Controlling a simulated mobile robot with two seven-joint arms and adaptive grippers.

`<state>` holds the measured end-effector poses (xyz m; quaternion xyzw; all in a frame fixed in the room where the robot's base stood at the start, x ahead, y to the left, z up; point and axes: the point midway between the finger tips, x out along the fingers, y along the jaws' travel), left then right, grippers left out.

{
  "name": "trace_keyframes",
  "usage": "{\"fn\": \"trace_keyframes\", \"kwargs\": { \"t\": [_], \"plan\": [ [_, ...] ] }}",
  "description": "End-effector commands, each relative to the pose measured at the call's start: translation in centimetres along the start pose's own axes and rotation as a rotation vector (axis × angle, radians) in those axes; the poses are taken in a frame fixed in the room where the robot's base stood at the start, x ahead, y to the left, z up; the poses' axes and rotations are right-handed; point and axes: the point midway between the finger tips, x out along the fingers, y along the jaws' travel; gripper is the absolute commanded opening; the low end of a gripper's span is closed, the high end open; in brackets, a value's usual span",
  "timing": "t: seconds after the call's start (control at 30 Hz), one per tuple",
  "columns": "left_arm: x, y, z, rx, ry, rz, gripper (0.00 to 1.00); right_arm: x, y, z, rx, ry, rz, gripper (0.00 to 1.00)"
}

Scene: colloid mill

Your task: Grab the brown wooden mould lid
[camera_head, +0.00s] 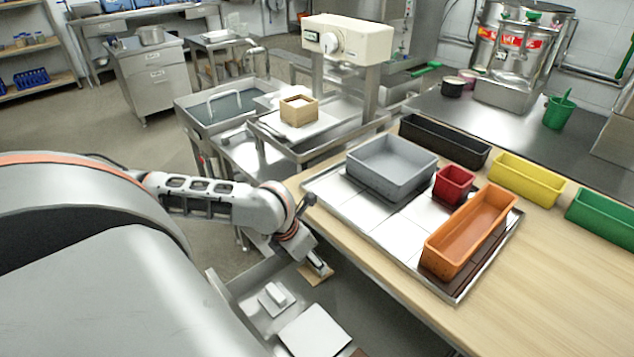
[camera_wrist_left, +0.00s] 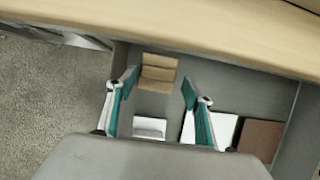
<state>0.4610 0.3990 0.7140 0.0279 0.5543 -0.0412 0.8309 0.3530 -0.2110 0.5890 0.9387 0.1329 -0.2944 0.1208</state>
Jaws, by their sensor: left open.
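The brown wooden mould lid (camera_wrist_left: 158,70) lies in a grey drawer below the wooden worktop, with a raised handle bar across its middle. In the head view the lid (camera_head: 318,276) is partly hidden under my left gripper (camera_head: 317,262). In the left wrist view my left gripper (camera_wrist_left: 160,87) is open, with its teal-padded fingers spread to either side of the lid's near edge. Nothing is between the pads, and I cannot tell the height gap to the lid. My right gripper is not in view.
A white lid with a handle (camera_head: 273,299) and a white plate (camera_head: 315,332) lie nearer in the drawer, beside a dark brown plate (camera_wrist_left: 262,137). The worktop edge (camera_head: 385,290) runs close to my left wrist. A metal tray (camera_head: 333,213) with coloured bins stands on top.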

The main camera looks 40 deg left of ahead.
Motion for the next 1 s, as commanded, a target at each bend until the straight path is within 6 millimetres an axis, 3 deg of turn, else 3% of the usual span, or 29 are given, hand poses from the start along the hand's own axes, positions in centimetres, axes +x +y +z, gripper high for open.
{"fn": "trace_keyframes", "kwargs": {
  "t": [0.1,0.23,0.57,0.7,1.0],
  "plan": [
    [2.2,0.1,-0.3,-0.004,0.007,-0.003,0.51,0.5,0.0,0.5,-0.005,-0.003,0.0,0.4],
    [3.8,0.1,-0.3,-0.002,0.005,-0.002,0.51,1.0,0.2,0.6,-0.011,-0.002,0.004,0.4],
    [4.3,0.2,-0.1,0.001,0.001,0.0,0.51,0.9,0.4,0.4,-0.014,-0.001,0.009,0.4],
    [4.3,0.2,-0.1,0.0,0.002,0.0,0.21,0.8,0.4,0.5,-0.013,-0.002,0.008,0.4],
    [4.3,0.2,-0.1,0.0,0.003,0.0,0.21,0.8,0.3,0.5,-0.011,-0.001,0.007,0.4]
  ]
}}
